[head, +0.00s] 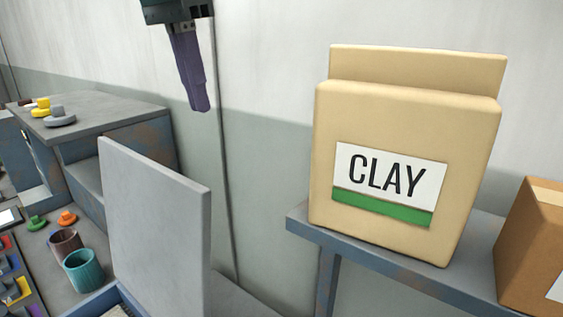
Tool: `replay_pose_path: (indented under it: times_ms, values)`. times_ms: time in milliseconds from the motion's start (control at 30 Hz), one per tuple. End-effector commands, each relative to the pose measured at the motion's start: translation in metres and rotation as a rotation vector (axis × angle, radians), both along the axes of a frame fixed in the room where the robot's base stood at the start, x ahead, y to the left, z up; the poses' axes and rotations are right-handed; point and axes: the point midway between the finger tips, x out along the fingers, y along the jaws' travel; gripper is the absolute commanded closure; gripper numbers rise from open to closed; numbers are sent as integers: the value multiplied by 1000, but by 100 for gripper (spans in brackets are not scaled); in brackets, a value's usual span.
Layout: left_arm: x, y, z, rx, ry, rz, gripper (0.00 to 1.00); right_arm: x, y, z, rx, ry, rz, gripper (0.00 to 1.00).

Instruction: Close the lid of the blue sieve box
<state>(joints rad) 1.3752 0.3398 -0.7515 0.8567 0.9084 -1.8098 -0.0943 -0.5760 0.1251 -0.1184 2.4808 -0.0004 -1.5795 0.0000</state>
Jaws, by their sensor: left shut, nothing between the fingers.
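The blue sieve box (98,301) shows only in part at the bottom edge of the head view; its inside is mostly cut off. Its lid, a flat grey panel (155,225), stands open, close to upright. My left gripper (198,104) hangs down from the top of the view with its purple fingers shut and empty. In the picture it is above and to the right of the lid, apart from it. My right gripper is not in view.
A CLAY bag (405,150) stands on a shelf (300,222) at right, beside a cardboard box (535,245). Teal (83,270) and brown (65,244) cups stand left of the lid. A grey-topped cabinet (95,112) holds small yellow and grey pieces.

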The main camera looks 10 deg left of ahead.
Motion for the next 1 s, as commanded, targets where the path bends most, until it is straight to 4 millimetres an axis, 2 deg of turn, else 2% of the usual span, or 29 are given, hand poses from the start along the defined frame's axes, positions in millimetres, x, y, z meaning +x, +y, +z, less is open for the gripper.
replay_pose_path:
  times_ms: [167,367,500,700,767,1000]
  values:
    - [2,0,-12,0,4,3,100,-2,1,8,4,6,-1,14]
    - [7,-3,-49,0,5,5,100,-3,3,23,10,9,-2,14]
    - [11,-4,-75,0,3,4,100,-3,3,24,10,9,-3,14]
    - [15,-6,-98,-1,2,4,100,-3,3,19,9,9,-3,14]
    - [12,-4,-91,0,-1,2,100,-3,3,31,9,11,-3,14]
    - [-1,2,-87,1,-2,2,100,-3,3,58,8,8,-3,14]
